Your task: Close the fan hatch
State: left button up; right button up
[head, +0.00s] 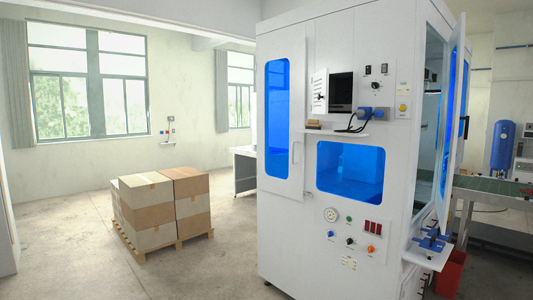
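A small white hatch door (320,92) with a dark knob and vent marks is on the upper front of the tall white machine (300,230). It stands swung open to the left, hinged side not clear. To its right, the dark square opening (341,90) is uncovered. I take this to be the fan hatch; no label is readable. Neither of my grippers is in view.
A tall windowed door (284,125) is at left. At right, another door (453,120) stands open. Boxes on a pallet (140,253) stand left; floor between is clear.

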aim_at(320, 80)
jog(key=i+j+z, duration=0.3)
jog(key=i, duration=0.2)
jog(key=i+j+z, duration=0.35)
jog(key=i, duration=0.2)
